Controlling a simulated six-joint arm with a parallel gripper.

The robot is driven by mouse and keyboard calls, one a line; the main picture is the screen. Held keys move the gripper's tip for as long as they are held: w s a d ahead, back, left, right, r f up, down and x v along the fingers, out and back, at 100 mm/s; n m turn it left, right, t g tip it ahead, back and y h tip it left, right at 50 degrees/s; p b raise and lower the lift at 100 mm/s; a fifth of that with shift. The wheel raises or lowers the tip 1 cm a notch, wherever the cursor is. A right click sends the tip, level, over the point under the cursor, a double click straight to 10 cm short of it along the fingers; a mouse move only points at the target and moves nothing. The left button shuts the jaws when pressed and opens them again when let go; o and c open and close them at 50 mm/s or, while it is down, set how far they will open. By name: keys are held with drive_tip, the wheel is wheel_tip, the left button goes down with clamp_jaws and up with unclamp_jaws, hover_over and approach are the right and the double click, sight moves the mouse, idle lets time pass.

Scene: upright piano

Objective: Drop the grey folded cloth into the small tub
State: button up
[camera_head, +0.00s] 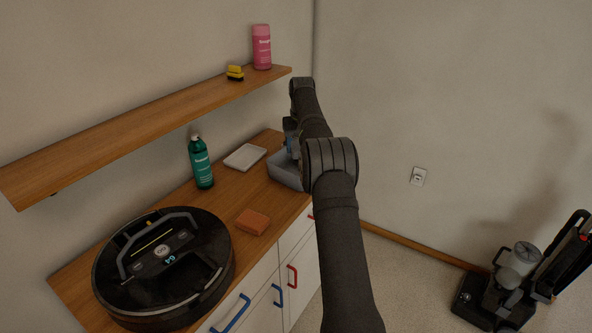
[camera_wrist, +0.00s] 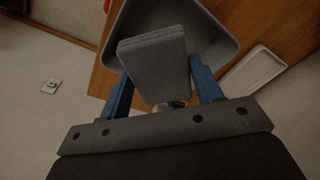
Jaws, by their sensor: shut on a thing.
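The grey folded cloth (camera_wrist: 155,62) is held between the blue fingers of my gripper (camera_wrist: 163,85) in the wrist view, its layered edge facing the tub. The small grey tub (camera_wrist: 217,28) is beyond the cloth, which covers part of its inside. In the head view the tub (camera_head: 286,174) stands on the wooden top at the far end, partly hidden by my arm. My gripper (camera_head: 290,138) is above the tub there. The cloth cannot be made out in the head view.
A white tray (camera_head: 245,157) lies beside the tub. A green bottle (camera_head: 201,163), an orange-brown block (camera_head: 252,222) and a black robot vacuum (camera_head: 165,262) share the wooden top. A shelf (camera_head: 140,119) above holds a pink bottle (camera_head: 262,47) and a yellow-black sponge (camera_head: 235,73).

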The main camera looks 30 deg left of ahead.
drive_tip(key=shift+f, duration=2)
drive_tip(key=o, duration=1)
drive_tip(key=shift+r, duration=0.1)
drive_tip(key=r, duration=0.7)
drive_tip(key=s+d+r, duration=0.1)
drive_tip(key=r, duration=0.3)
drive_tip(key=shift+r, duration=0.35)
